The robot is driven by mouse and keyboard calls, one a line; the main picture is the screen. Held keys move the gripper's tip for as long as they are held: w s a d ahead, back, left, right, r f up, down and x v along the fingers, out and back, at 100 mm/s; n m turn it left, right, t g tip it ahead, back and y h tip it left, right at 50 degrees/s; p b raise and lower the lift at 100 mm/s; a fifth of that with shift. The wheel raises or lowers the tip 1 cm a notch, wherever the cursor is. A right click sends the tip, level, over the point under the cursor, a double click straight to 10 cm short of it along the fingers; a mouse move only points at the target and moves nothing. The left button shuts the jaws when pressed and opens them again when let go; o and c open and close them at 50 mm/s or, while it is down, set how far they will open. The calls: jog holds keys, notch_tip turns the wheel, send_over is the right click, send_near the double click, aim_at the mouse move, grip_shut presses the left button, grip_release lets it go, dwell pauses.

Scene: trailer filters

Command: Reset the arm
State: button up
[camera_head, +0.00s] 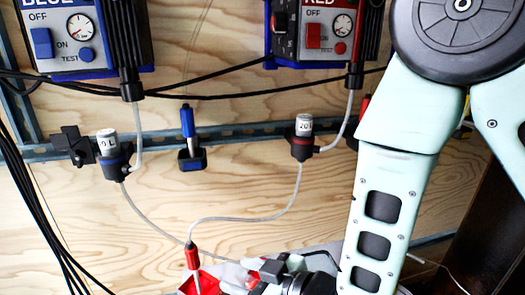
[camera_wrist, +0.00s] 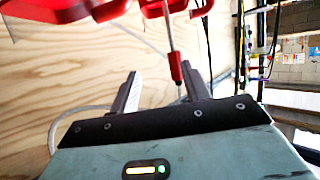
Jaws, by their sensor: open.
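My gripper (camera_wrist: 163,78) is open in the wrist view, with its two fingers spread apart and nothing clearly held. A thin probe with a red sleeve (camera_wrist: 175,66) shows between and beyond the fingertips, apart from them as far as I can tell. A red holder (camera_wrist: 75,12) is at the top of that view. In the head view my gripper (camera_head: 262,276) is low in the picture, to the right of the red-handled probe (camera_head: 193,257), which is at the red holder (camera_head: 200,284). My arm comes down on the right side.
A blue box (camera_head: 75,42) and a red box (camera_head: 315,38) hang on the plywood wall. Filters (camera_head: 108,147) and (camera_head: 303,130) sit on a metal rail with tubes. A blue probe (camera_head: 188,122) stands in its holder. Black cables run at left.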

jog(key=s+d+r+m+g+h, duration=0.2)
jog(key=s+d+r+g+h, duration=0.2)
jog(key=s+d+h, duration=0.4)
jog(key=s+d+r+m+g+h, duration=0.25)
jog(key=s+d+r+g, duration=0.2)
jog(key=d, duration=0.55)
notch_tip(320, 180, up, 28)
jog(key=p, duration=2.8)
jog(key=shift+s+a+f+n+t, duration=0.2)
jog(key=shift+f+n+t, duration=0.05)
jog(key=shift+n+t, duration=0.1)
jog(key=shift+h, duration=0.25)
